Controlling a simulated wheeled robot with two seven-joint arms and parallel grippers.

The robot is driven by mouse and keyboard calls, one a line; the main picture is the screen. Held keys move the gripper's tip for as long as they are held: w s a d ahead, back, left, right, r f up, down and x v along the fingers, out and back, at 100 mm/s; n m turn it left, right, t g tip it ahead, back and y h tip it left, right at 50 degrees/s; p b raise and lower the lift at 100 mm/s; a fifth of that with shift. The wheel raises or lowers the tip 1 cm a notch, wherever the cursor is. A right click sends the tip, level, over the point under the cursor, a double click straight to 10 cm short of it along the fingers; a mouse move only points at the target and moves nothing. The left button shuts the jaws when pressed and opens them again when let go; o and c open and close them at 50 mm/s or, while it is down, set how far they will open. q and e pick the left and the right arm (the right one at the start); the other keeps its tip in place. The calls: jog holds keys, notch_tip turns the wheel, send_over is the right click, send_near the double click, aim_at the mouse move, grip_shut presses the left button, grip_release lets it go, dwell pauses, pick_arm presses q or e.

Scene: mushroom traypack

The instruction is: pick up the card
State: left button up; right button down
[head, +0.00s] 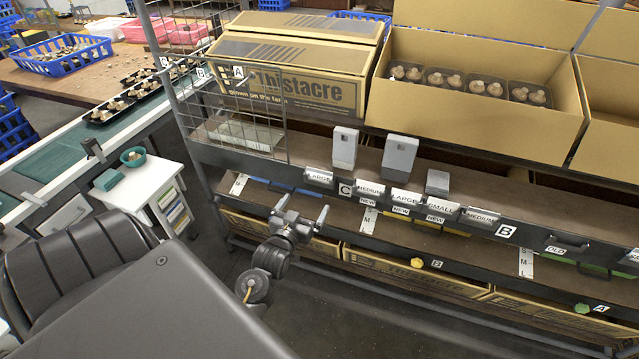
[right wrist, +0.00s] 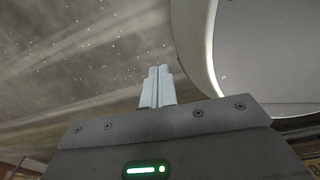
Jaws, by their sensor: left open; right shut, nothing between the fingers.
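Several white label cards hang along the front shelf edge in the head view. They include a LARGE card (head: 319,176) at the left, a MEDIUM card (head: 369,188), another LARGE card (head: 406,199), a SMALL card (head: 442,208) and a MEDIUM card (head: 481,216) at the right. I cannot tell which one is the task's card. My left gripper (head: 303,208) is open and empty, in front of the shelf and below the leftmost LARGE card, apart from it in the picture. My right gripper (right wrist: 157,70) is shut and empty, over bare floor; no card shows in the right wrist view.
A closed carton (head: 300,90) and an open box of mushroom trays (head: 470,118) stand on the upper shelf. A wire mesh panel (head: 240,118) fences its left end. A white cabinet (head: 140,190) stands at the left. The floor before the rack is clear.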

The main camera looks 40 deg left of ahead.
pick_arm(q)
notch_tip(320, 180, up, 2)
send_near(319, 171)
jog(key=shift+x, duration=1.65)
jog(key=p+x, duration=0.1)
jog(key=x, duration=0.2)
jog(key=shift+w+p, duration=0.3)
jog(key=shift+w, duration=0.05)
jog(key=shift+w+a, duration=0.15)
jog(key=shift+w, duration=0.25)
pick_arm(e)
jog(key=shift+s+a+r, duration=0.1)
jog(key=shift+a+r, duration=0.2)
jog(key=shift+a, duration=0.25)
jog(key=shift+s+a+r, duration=0.1)
jog(key=shift+a+r, duration=0.15)
jog(key=shift+a, duration=0.25)
pick_arm(q)
jog(key=c, duration=1)
pick_arm(e)
jog(key=shift+d, duration=0.25)
